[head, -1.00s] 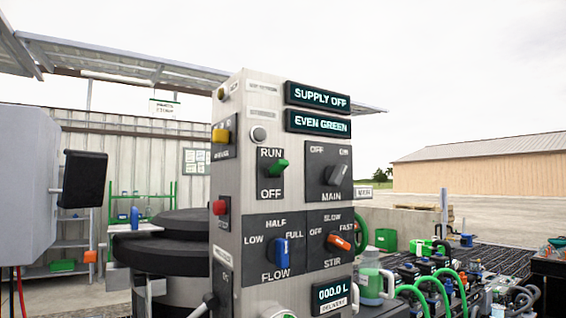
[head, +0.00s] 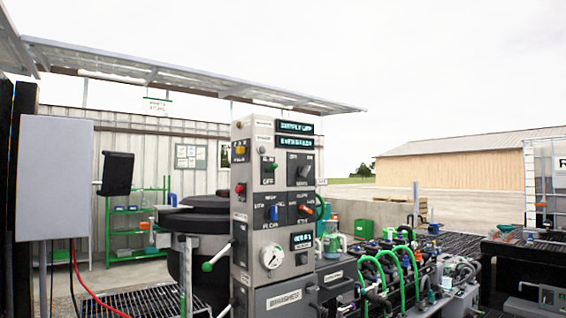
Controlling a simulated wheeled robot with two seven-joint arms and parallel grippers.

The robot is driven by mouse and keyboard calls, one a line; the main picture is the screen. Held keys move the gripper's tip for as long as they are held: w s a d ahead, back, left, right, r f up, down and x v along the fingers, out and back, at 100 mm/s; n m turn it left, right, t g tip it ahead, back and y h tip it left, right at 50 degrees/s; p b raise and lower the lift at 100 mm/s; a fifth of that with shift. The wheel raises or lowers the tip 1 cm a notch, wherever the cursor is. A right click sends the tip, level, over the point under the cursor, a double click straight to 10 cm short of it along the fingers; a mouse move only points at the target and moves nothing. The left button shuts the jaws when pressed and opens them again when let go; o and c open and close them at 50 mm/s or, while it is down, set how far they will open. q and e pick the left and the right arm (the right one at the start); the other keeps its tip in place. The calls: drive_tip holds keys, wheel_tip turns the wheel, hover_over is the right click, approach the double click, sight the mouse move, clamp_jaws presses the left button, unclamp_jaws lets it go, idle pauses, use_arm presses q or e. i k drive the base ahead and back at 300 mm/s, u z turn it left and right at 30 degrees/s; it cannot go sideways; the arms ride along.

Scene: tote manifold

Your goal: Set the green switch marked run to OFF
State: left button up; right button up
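The green switch (head: 269,167) is on the upper left of the grey control panel (head: 241,213) in the head view. Its plate carries small lettering above and below the green knob. The knob's exact pointing is too small to tell now; in the earlier, closer frame it leans up and to the right between RUN above and OFF below. Neither of my grippers is in view, and nothing covers the switch.
The panel also has a grey main switch (head: 304,171), a blue flow switch (head: 273,213), an orange stir switch (head: 305,209) and a red button (head: 240,188). A pressure gauge (head: 272,256) sits below. Green hoses (head: 392,262) crowd the right side.

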sight(270, 170)
drive_tip(key=z, duration=0.65)
drive_tip(key=i, duration=1.35)
drive_tip(key=u, duration=0.3)
